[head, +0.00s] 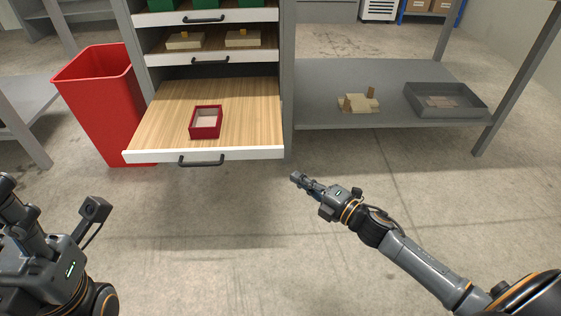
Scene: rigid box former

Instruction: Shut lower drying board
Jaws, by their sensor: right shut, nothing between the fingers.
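The lower drying board (245,110) is a wood-topped pull-out shelf with a white front edge and a black handle (201,161). It is pulled well out of the rack toward me. A red open box (206,122) sits on it. My right gripper (297,177) is shut and empty, right of the board's front right corner and apart from it. My left arm is at the lower left; its fingertips cannot be made out clearly.
Boards above carry box parts (186,40) and green items. A red bin (103,103) stands close left of the board. A grey shelf (390,90) on the right holds a wooden block piece (358,103) and a grey tray (445,99). The floor in front is clear.

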